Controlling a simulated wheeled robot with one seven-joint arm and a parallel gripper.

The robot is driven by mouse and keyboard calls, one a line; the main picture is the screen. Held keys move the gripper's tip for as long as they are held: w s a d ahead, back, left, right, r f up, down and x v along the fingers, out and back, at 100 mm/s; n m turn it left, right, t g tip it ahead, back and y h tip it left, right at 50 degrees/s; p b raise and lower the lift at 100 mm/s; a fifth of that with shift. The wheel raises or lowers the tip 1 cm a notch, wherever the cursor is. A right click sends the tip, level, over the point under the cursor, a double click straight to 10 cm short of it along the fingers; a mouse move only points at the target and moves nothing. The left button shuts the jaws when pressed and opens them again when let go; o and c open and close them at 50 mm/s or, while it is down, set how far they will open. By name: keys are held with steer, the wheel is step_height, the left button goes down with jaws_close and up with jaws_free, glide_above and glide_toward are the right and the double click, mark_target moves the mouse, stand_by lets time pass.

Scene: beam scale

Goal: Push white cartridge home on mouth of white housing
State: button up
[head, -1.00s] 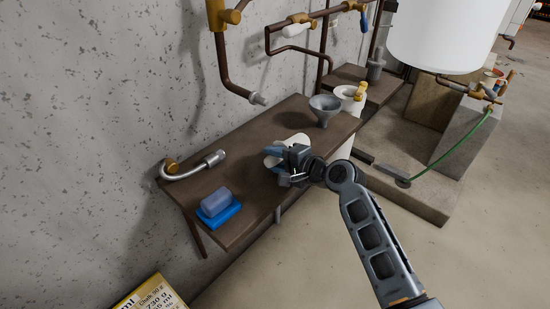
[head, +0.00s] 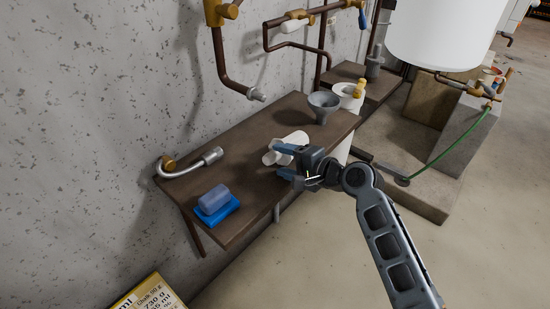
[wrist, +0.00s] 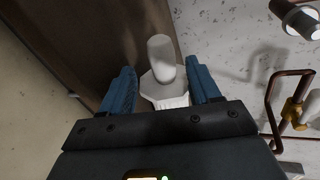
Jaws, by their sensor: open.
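A white assembly lies on the brown shelf (head: 243,172), in front of my gripper (head: 288,162). In the wrist view it shows as a smooth, round-ended white body (wrist: 161,50) and a wider, angular white collar (wrist: 160,87) with a ribbed part nearer me. I take these for the white housing and white cartridge, but cannot tell which is which or how far one sits in the other. My gripper (wrist: 162,82) is open, its two blue fingers apart on either side of the collar. In the head view a finger partly hides the white parts.
A blue sponge-like block on a blue tray (head: 229,213) sits at the shelf's near left. A bent metal spout (head: 195,165) is by the wall. A grey funnel (head: 323,105) stands at the far end. Pipes run above along the wall.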

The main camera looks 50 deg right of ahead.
steer(key=s+a+f+n+h, duration=0.1)
steer(key=s+a+n, duration=0.25)
steer(key=s, duration=0.35)
steer(key=s+a+f+n+g, duration=0.1)
steer(key=s+a+n, duration=0.1)
steer(key=s+a, duration=0.3)
steer(key=s+a+f+n+h, duration=0.1)
steer(key=s+a+n, duration=0.15)
steer(key=s, duration=0.55)
steer(key=s+a+r+n+t+y, duration=0.1)
steer(key=s+a+r+n, duration=0.3)
steer(key=s, duration=0.3)
steer(key=s+a+r+n, duration=0.4)
steer(key=s+r+n, duration=0.3)
steer(key=shift+s+a+t+y, duration=0.15)
steer(key=shift+a+t+y, duration=0.1)
steer(key=shift+t+y, duration=0.15)
steer(key=shift+f, duration=0.1)
